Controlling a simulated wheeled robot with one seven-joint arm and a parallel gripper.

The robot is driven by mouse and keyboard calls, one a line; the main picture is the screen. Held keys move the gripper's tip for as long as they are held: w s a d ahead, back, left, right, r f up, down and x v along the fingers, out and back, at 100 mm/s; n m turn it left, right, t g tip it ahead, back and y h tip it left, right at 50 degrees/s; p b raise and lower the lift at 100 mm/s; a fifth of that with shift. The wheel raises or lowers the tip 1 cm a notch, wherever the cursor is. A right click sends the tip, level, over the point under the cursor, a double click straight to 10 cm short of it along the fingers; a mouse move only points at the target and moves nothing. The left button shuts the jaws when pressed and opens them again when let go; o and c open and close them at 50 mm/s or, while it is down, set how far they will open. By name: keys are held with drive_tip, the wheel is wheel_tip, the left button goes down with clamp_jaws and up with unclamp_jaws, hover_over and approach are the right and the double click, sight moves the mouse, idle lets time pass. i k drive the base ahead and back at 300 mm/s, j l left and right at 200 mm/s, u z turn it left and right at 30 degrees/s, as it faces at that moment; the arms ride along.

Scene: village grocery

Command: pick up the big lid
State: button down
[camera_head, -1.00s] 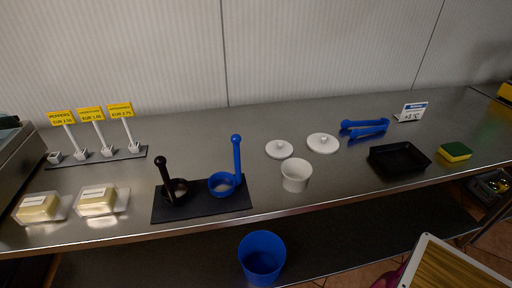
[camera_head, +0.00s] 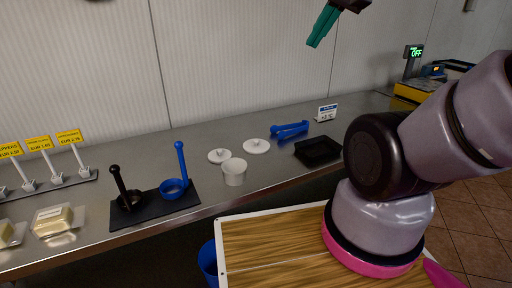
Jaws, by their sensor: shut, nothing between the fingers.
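Two white round lids with small knobs lie flat on the steel counter. The right one looks larger and is the big lid (camera_head: 256,146). The small lid (camera_head: 220,155) lies to its left, apart from it. A white cup (camera_head: 234,171) stands just in front of them. My gripper (camera_head: 316,42), with teal fingers, is at the top of the view, up in front of the wall and well above the counter. It is shut and empty, far from the big lid.
Blue tongs (camera_head: 290,130) and a black tray (camera_head: 318,151) lie right of the big lid. A price sign (camera_head: 327,113) stands behind. Left are a black mat (camera_head: 154,205) with two upright-handled scoops, and butter packs. A blue bin (camera_head: 208,262) is below the counter edge (camera_head: 130,238).

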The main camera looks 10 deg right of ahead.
sight(255, 146)
drive_tip(key=z, duration=8.55)
drive_tip(key=k+l+z, duration=0.1)
drive_tip(key=z, duration=2.05)
drive_tip(key=l+z, duration=0.25)
drive_tip(key=l, duration=0.7)
